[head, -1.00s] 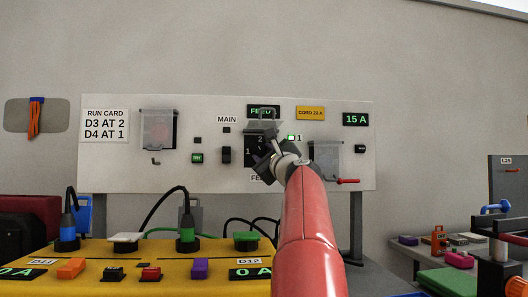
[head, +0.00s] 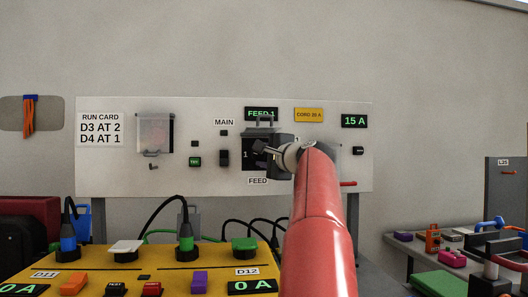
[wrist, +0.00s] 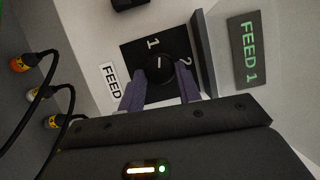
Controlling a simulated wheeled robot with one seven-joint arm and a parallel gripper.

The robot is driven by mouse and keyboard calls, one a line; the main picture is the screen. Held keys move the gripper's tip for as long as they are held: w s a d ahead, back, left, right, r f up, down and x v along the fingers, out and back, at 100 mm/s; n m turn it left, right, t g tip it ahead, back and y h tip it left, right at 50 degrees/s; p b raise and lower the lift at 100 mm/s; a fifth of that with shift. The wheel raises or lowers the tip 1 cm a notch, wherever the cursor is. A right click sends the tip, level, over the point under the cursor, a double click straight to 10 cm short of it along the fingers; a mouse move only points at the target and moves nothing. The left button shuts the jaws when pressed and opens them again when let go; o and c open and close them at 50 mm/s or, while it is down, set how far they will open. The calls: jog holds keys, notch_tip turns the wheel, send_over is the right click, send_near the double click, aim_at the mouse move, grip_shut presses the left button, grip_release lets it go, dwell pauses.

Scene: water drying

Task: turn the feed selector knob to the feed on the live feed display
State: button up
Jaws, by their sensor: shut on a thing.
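The feed selector knob (wrist: 150,69) is a round black knob on a black plate marked 1 and 2, above a FEED label. Its white line appears to lie toward the 1, though the exact angle is hard to tell. In the head view the selector plate (head: 247,163) is partly hidden by my gripper (head: 263,150). In the wrist view the two purple-grey fingers of my gripper (wrist: 160,92) are shut on the knob, one on each side. The live feed display (head: 261,114) reads FEED 1 in green; it also shows in the wrist view (wrist: 248,50).
A clear-covered box (head: 155,133) and the MAIN switch (head: 224,158) are left of the selector on the white panel (head: 110,175). A yellow distribution box (head: 150,262) with cables stands in front at lower left. A side bench (head: 400,241) is at right.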

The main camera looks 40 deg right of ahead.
jog(key=shift+n, duration=0.3)
jog(key=o, duration=1)
jog(key=shift+c, duration=0.2)
jog(key=s+a+b, duration=0.1)
jog(key=s, duration=0.6)
jog(key=shift+s+a+b, duration=0.15)
jog(key=shift+s+b, duration=0.15)
jog(key=shift+s, duration=0.05)
